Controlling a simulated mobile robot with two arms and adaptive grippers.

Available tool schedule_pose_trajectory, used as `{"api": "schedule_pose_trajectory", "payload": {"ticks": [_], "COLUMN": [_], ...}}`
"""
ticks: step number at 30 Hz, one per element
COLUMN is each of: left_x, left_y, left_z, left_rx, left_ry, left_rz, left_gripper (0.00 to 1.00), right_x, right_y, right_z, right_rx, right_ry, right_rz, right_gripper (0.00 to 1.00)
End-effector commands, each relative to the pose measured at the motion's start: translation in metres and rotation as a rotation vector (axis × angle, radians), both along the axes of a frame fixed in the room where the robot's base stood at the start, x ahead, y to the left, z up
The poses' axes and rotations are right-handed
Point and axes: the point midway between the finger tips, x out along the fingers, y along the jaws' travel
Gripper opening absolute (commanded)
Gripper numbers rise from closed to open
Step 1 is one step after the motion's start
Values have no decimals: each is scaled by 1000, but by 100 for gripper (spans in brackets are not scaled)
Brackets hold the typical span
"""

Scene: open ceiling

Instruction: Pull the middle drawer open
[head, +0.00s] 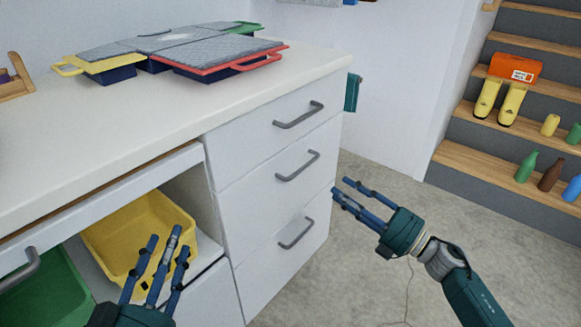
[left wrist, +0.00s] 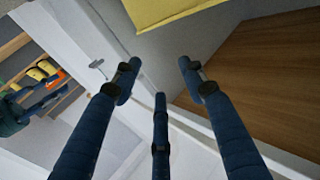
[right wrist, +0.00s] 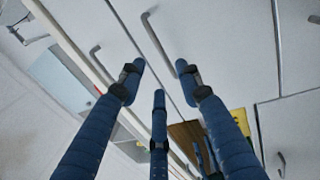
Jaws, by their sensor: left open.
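The middle drawer (head: 250,192) is a white front in the stack of three at the right end of the white counter, flush with the fronts above and below. Its grey bar handle (head: 298,166) faces me. My right gripper (head: 343,191) is open and empty, to the right of that handle and apart from it in the head view. The right wrist view shows bar handles on white fronts beyond the spread fingers (right wrist: 157,80); I cannot tell for certain which is the middle one. My left gripper (head: 168,242) is open and empty, in front of the yellow bin.
The top handle (head: 298,115) and bottom handle (head: 296,233) are close to the middle one. An open shelf with a yellow bin (head: 110,232) and green bin (head: 48,292) lies left. Stairs (head: 460,160) with bottles stand right. The floor before the drawers is clear.

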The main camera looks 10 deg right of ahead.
Motion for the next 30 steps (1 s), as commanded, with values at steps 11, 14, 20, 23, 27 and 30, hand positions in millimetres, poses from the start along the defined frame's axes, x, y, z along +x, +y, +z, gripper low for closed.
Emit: {"api": "schedule_pose_trajectory", "payload": {"ticks": [11, 14, 20, 23, 27, 30], "left_x": [-2, -4, -10, -12, -14, -14], "left_y": [-2, -4, -5, -5, -6, -6], "left_z": [24, 36, 59, 67, 73, 74], "left_rx": [-27, -41, -69, -79, -85, -86], "left_ry": [-102, -157, -258, -293, -316, -320], "left_rz": [-6, -9, -15, -18, -19, -19], "left_gripper": [42, 42, 42, 42, 42, 42], "right_x": [28, 44, 70, 78, 83, 83], "right_y": [24, 36, 56, 62, 66, 67], "right_z": [8, 12, 18, 19, 21, 21], "right_rx": [-6, -5, -5, -5, -6, -7], "right_ry": [-11, -12, -9, -8, -7, -6], "right_rz": [7, 7, 6, 4, 5, 5], "right_gripper": [35, 35, 35, 35, 35, 35]}}
